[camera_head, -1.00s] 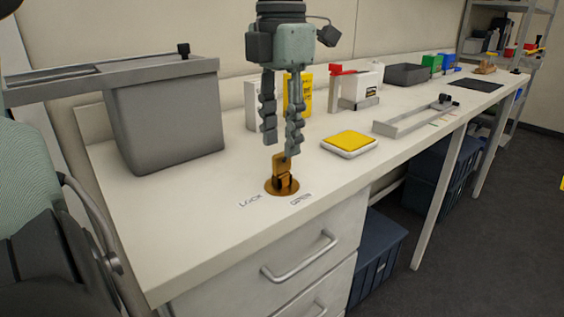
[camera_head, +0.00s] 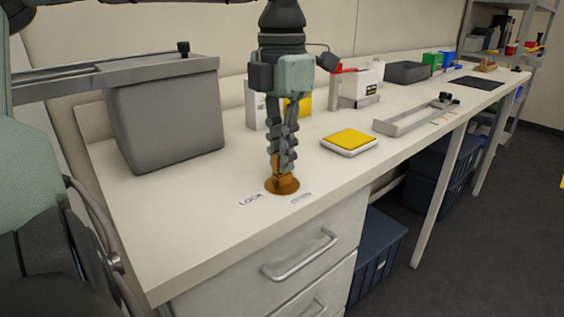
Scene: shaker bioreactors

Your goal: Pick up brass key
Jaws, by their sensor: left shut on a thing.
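The brass key (camera_head: 279,169) stands upright in a round brass lock plate (camera_head: 287,187) on the white bench top. My left gripper (camera_head: 282,164) points straight down over the plate, its fingers shut on the key's upper part. The fingers hide much of the key. The printed word LOCK (camera_head: 251,199) lies to the left in front of the plate, and a second small label (camera_head: 300,198) lies to the right. My right gripper is not in view.
A grey bin (camera_head: 165,120) stands at the left on the bench (camera_head: 215,235). A yellow-topped pad (camera_head: 349,141) lies to the right, with a grey metal frame (camera_head: 412,117) beyond it. White and yellow boxes stand behind the gripper. A drawer handle (camera_head: 300,257) sticks out below the front edge.

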